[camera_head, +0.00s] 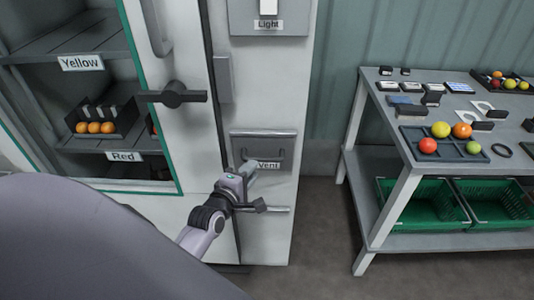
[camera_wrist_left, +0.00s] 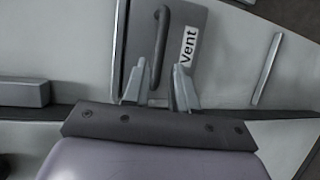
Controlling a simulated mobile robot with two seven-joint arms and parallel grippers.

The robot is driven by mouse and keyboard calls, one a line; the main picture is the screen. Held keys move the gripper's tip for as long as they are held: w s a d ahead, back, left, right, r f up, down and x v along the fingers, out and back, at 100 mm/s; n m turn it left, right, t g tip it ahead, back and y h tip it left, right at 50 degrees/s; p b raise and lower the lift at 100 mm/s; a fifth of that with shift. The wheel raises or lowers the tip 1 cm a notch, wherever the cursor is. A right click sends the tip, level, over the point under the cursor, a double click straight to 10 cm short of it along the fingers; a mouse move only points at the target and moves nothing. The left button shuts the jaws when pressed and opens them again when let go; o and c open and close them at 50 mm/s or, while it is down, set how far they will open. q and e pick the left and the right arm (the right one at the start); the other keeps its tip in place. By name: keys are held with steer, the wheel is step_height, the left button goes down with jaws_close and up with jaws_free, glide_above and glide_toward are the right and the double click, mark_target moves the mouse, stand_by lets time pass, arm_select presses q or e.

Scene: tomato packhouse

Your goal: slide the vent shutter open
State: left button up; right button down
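The vent shutter is a grey plate (camera_head: 262,143) low on the white cabinet front, with a dark U-shaped handle (camera_head: 277,160) and a white "Vent" label (camera_head: 269,165). In the left wrist view the plate (camera_wrist_left: 205,18), handle (camera_wrist_left: 162,40) and label (camera_wrist_left: 188,44) show close up. My left gripper (camera_head: 247,170) is at the left end of the handle. In the left wrist view its two fingers (camera_wrist_left: 160,75) are apart, one on each side of the handle bar, with gaps visible. Whether a finger touches the bar cannot be told. My right gripper is out of view.
A light rail (camera_head: 262,209) runs below the shutter. Above is a "Light" switch panel (camera_head: 268,15). To the left is a green-framed cabinet door with a dark knob (camera_head: 174,95). A table (camera_head: 392,170) with tomatoes and green crates stands right, beyond open floor.

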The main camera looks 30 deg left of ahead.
mark_target(261, 160)
arm_select(q)
steer(key=shift+x, duration=3.6)
steer(key=shift+a+r, duration=0.1)
steer(key=shift+c, duration=0.2)
jaws_close()
